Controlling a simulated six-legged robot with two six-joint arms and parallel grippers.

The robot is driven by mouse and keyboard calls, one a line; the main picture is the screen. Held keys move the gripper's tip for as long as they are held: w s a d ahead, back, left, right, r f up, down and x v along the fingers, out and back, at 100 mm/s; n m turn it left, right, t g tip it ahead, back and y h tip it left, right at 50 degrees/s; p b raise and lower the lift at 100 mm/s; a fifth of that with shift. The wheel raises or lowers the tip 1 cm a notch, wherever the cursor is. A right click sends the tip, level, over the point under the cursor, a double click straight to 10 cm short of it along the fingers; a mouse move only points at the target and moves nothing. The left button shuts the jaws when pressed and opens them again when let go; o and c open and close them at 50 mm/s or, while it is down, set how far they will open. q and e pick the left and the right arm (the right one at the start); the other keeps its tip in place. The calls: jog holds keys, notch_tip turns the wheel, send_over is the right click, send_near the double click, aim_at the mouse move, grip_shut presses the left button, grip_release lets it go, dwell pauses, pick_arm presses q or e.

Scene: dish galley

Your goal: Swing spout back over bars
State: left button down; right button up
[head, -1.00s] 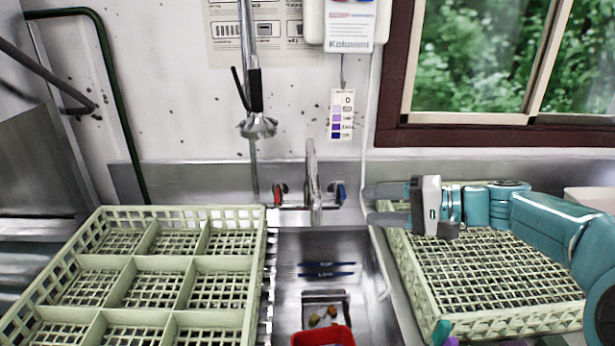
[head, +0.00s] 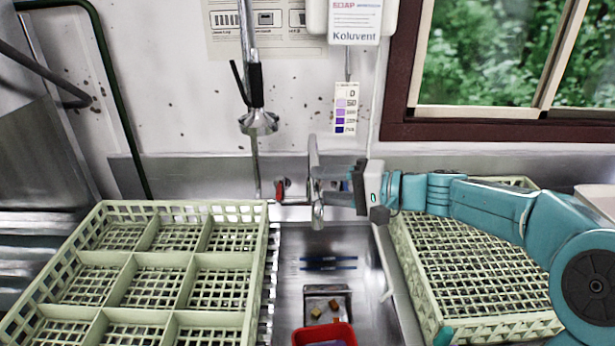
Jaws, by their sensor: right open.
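The metal spout (head: 316,182) rises at the back of the sink and points forward over the basin. Two dark blue bars (head: 328,263) lie across the sink, a little in front of the spout's tip. My right gripper (head: 326,184) is open, its fingers reaching left at the spout. I cannot tell whether they touch it or stand around it. The red tap handle (head: 281,189) shows left of the spout; the blue one is mostly hidden behind the gripper. My left gripper is not in view.
A compartmented green rack (head: 130,262) stands left of the sink (head: 368,280). A green mesh rack (head: 436,330) stands on the right under my right arm. A red tub (head: 322,333) sits at the sink's front. A spray head (head: 259,122) hangs above, left of the spout.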

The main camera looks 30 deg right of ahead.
jog(key=x, duration=0.4)
jog(key=shift+w+p, duration=0.15)
jog(key=shift+p, duration=0.2)
